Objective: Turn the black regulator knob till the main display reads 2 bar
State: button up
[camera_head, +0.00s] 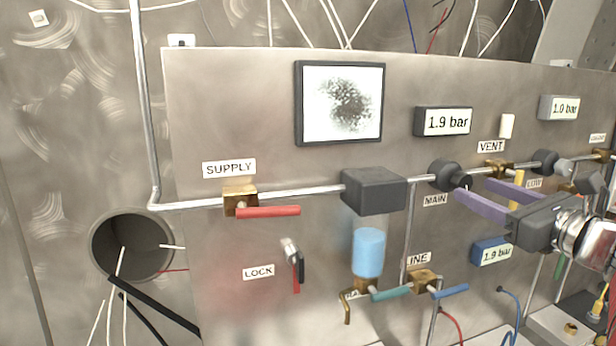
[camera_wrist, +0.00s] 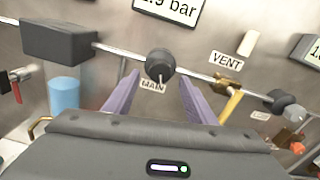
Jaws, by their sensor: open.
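The black regulator knob (camera_head: 450,175) sits on the horizontal pipe above the MAIN label (camera_head: 436,200). It also shows in the wrist view (camera_wrist: 160,64), centred just beyond my fingertips. The main display (camera_head: 443,121) above it reads 1.9 bar; the wrist view cuts off its top (camera_wrist: 168,10). My gripper (camera_head: 474,193) has two purple fingers, spread open and empty. In the wrist view the fingers (camera_wrist: 160,78) point at the knob, one on each side below it. I cannot tell whether either finger touches it.
A second dark knob (camera_head: 545,161) sits right of the VENT valve (camera_head: 497,168), whose yellow handle hangs close to my fingers. A display (camera_head: 559,107) reads 1.0 bar and a blue one (camera_head: 491,251) reads 1.9 bar. The red-handled SUPPLY valve (camera_head: 240,199) is far left.

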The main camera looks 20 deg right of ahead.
aim_at(466, 185)
jog(key=shift+w, duration=1.55)
jog(key=c, duration=1)
jog(key=shift+c, duration=0.2)
jog(key=shift+m, duration=0.8)
jog(key=o, duration=1)
jog(key=shift+o, duration=0.2)
jog(key=shift+s, duration=0.15)
